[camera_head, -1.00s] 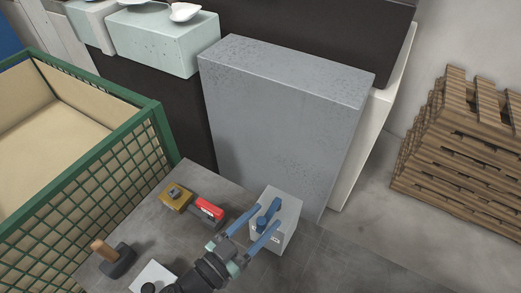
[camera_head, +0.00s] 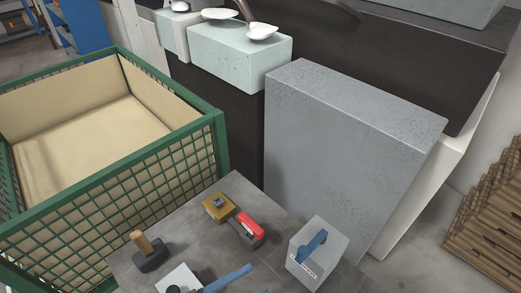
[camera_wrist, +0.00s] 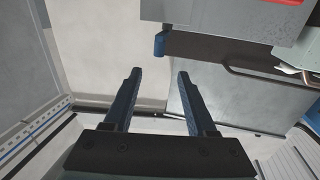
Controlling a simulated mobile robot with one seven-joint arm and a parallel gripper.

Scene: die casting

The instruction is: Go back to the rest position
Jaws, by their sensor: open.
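My gripper (camera_wrist: 157,74) is open in the wrist view, with its two dark blue fingers apart and nothing between them. The rest of my arm is out of the head view.
A green mesh crate (camera_head: 222,150) stands left. A large grey cabinet (camera_head: 345,150) stands behind. Pallets (camera_head: 490,235) are at right.

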